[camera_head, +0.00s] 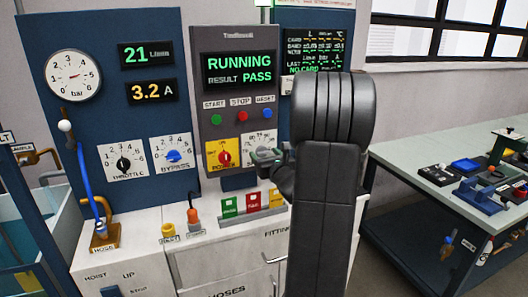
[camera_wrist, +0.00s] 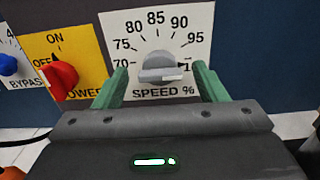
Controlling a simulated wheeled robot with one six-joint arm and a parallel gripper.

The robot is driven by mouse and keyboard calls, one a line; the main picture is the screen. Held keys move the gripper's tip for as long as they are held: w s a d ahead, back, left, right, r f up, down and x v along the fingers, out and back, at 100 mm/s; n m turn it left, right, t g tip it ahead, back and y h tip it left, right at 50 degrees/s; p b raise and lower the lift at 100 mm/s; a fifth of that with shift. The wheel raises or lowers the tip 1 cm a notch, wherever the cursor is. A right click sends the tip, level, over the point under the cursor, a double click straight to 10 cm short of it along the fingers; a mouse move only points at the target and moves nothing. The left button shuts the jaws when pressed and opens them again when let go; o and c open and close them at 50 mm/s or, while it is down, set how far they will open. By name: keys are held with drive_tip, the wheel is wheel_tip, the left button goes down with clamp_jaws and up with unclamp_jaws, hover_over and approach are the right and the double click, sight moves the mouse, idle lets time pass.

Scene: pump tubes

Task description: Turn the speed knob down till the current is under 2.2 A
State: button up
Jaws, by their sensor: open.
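The grey speed knob (camera_wrist: 158,66) sits on a white dial plate marked SPEED %, with numbers from 70 up past 95. Its grip bar lies roughly level, its right end near the top of the scale. My gripper (camera_wrist: 160,72) is open, its green fingers on either side of the knob; I cannot tell whether they touch it. In the head view my gripper (camera_head: 268,156) is at the speed dial (camera_head: 262,140) and hides its lower part and knob. The current display (camera_head: 152,91) reads 3.2 A.
The red power switch (camera_wrist: 62,80) on its yellow plate is just left of the speed dial. The blue bypass knob (camera_head: 173,156) and black throttle knob (camera_head: 124,164) are farther left. The green flow display (camera_head: 147,54) reads 21. The test screen (camera_head: 239,69) reads RUNNING, PASS.

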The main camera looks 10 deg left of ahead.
drive_tip(key=shift+x, duration=1)
drive_tip(key=c, duration=1)
drive_tip(key=shift+f+b, duration=0.1)
drive_tip(key=shift+b, duration=0.25)
